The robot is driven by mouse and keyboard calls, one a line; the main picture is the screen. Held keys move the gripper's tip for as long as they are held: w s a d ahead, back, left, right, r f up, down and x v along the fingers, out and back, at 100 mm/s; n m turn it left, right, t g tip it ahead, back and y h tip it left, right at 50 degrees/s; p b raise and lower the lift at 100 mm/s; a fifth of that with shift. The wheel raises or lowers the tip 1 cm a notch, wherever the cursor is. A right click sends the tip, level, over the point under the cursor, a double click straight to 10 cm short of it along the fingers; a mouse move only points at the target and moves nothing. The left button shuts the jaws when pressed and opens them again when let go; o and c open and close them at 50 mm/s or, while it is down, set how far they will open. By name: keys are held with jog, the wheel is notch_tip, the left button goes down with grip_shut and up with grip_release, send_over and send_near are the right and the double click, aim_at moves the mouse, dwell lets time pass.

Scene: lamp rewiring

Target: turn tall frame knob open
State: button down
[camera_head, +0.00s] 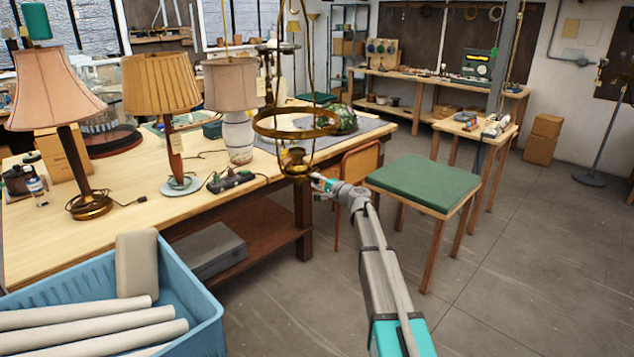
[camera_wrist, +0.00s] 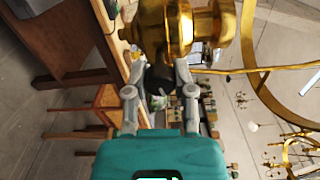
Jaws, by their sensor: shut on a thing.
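The tall brass frame (camera_head: 327,131) hangs at the table's front right edge, with a wide ring and a brass burner body (camera_head: 295,161) at its bottom. The brass body (camera_wrist: 172,28) fills the top of the wrist view, and part of the frame's ring (camera_wrist: 257,75) curves at the right. My gripper (camera_head: 318,182) is at the lower right side of the brass body. In the wrist view my gripper (camera_wrist: 160,70) has its fingers closed around a small dark knob (camera_wrist: 158,80) just below the brass. The knob's turn angle cannot be told.
Several shaded lamps, among them a pleated one (camera_head: 160,84), stand on the wooden table (camera_head: 130,220). A blue crate (camera_head: 208,312) with rolls is at lower left. A green-topped stool (camera_head: 422,182) stands right of my arm.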

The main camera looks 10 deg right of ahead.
jog(key=shift+m, duration=1.3)
jog(key=shift+c, duration=2.2)
grip_release()
jog(key=v, duration=1.2)
jog(key=shift+a, duration=0.1)
